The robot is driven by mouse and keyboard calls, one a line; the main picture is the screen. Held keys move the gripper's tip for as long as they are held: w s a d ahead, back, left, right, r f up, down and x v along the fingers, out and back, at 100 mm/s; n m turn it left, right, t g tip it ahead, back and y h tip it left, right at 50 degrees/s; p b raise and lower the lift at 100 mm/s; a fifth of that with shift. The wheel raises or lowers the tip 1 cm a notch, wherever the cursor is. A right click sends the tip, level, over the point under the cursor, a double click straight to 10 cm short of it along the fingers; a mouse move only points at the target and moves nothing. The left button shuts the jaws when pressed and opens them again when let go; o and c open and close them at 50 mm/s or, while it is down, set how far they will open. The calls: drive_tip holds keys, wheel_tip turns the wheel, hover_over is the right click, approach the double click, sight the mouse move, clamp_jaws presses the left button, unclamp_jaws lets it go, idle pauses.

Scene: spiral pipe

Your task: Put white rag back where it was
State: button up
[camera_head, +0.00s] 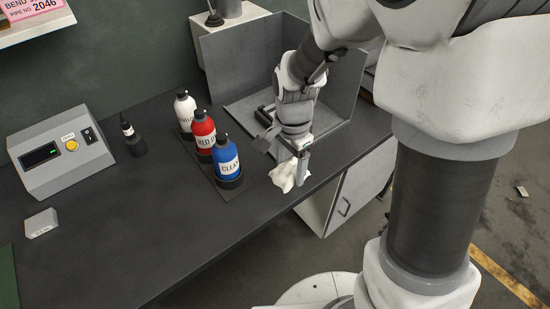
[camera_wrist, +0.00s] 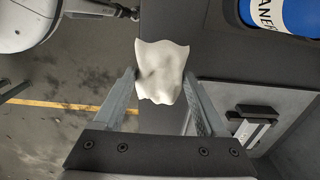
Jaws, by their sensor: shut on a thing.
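The white rag (camera_head: 284,177) is crumpled and hangs at the tips of my gripper (camera_head: 296,168), low by the right front edge of the dark workbench. The head view does not clearly show whether the rag touches the bench top. In the wrist view the rag (camera_wrist: 161,72) sits between the two fingers of my gripper (camera_wrist: 160,85), which are shut on it. The blue bottle (camera_head: 227,160) stands close to the left of the rag.
Red (camera_head: 204,133) and white (camera_head: 185,110) bottles stand behind the blue one on a dark tray. A grey open-sided box (camera_head: 240,70) is behind my gripper. A control box (camera_head: 62,150) and a small black bottle (camera_head: 132,138) are left.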

sight(277, 166)
drive_tip(key=a+f, duration=0.1)
drive_tip(key=a, duration=0.2)
drive_tip(key=shift+f, duration=0.4)
drive_tip(key=shift+f+b, duration=0.5)
drive_tip(key=shift+f, duration=1.5)
drive_tip(key=shift+f, duration=0.1)
drive_tip(key=o, duration=1.2)
drive_tip(key=shift+o, duration=0.2)
wheel_tip(277, 166, up, 12)
drive_tip(key=shift+r+p, duration=0.1)
drive_tip(key=shift+p, duration=1.05)
drive_tip(key=s+d+r+n+t, duration=0.5)
drive_tip(key=s+d+r+n, duration=0.5)
drive_tip(key=s+r+n, duration=0.1)
wheel_tip(277, 166, up, 3)
drive_tip(key=shift+s+d+f+t, duration=0.2)
drive_tip(key=shift+s+d+t, duration=0.15)
drive_tip(key=shift+s, duration=0.3)
